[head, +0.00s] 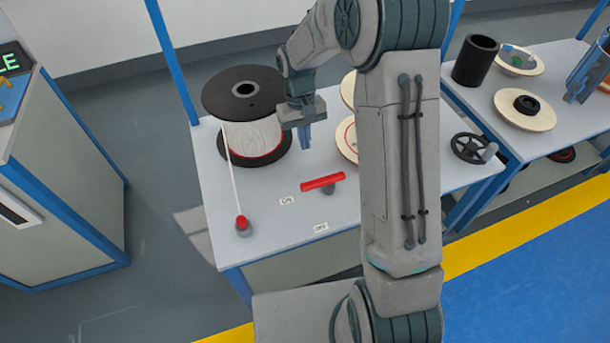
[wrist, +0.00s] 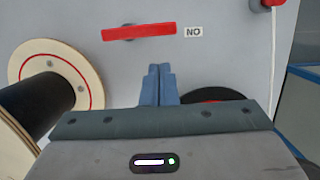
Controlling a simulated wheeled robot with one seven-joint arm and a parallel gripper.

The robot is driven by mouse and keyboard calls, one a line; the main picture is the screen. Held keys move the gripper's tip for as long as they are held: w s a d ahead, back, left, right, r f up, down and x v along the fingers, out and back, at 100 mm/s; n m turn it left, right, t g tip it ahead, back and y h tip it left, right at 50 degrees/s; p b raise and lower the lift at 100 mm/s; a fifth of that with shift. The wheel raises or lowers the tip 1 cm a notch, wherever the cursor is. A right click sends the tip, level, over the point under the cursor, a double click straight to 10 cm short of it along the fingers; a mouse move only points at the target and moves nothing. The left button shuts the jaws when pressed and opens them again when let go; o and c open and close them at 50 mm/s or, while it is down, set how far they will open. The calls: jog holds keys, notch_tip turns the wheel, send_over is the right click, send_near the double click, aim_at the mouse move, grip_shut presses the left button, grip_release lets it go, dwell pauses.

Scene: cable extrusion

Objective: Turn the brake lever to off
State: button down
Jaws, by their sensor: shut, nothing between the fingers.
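The brake lever (head: 322,181) is a red bar on a grey pivot on the light grey table. One end points toward the ON label (head: 287,201); the OFF label (head: 321,227) lies nearer the table's front edge. In the wrist view the lever (wrist: 138,32) lies across the top, with the ON label (wrist: 193,31) upside down beside its right end. My gripper (head: 306,145) points down behind the lever, apart from it. Its fingers (wrist: 159,70) are together and empty in the wrist view. The OFF label is out of the wrist view.
A large black-flanged spool (head: 247,115) of white cable stands left of my gripper. The cable runs to a red-topped grey post (head: 242,225) at the table's front left. Wooden-flanged spools (wrist: 60,85) stand on the other side, partly behind my arm. A black handwheel (head: 468,148) is farther right.

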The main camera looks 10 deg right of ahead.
aim_at(323, 186)
jog(key=shift+w+a+f, duration=0.1)
jog(key=shift+w+f, duration=0.15)
jog(key=shift+f, duration=0.4)
jog(key=shift+w+a+f, duration=0.1)
jog(key=shift+w+f, duration=0.1)
jog(key=shift+f, duration=0.4)
jog(key=x, duration=0.5)
jog(key=b+x, duration=0.1)
jog(key=x, duration=0.4)
jog(key=shift+s, duration=0.2)
